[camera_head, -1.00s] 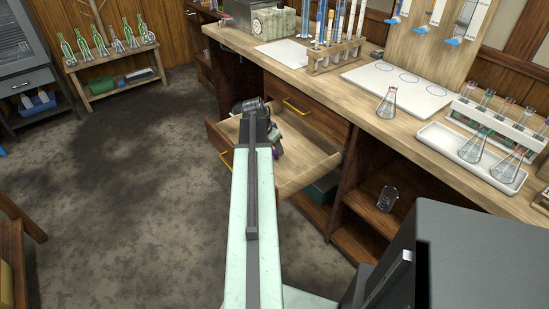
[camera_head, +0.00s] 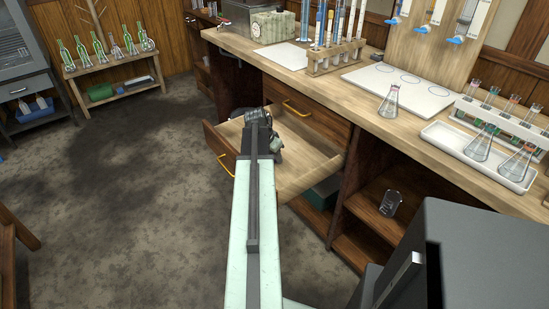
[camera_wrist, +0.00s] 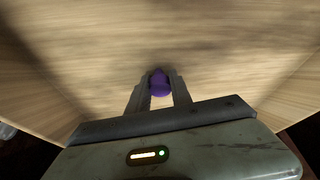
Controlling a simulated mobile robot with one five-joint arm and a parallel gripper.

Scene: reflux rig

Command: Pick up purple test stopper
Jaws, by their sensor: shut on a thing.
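The purple test stopper (camera_wrist: 159,83) shows in the wrist view between the two fingers of my gripper (camera_wrist: 159,91). The fingers are shut on it, one on each side. Below and around it in the wrist view is the pale wooden floor of the open drawer (camera_wrist: 230,50). In the head view my gripper's end (camera_head: 272,143) is over the open drawer (camera_head: 310,158). The stopper is hidden there behind my arm. I cannot tell whether the stopper touches the drawer floor.
The drawer's front panel with a yellow handle (camera_head: 222,160) stands left of my arm. The workbench (camera_head: 340,98) above holds a tube rack (camera_head: 335,58), a conical flask (camera_head: 389,103) and a white tray (camera_head: 437,132) with flasks.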

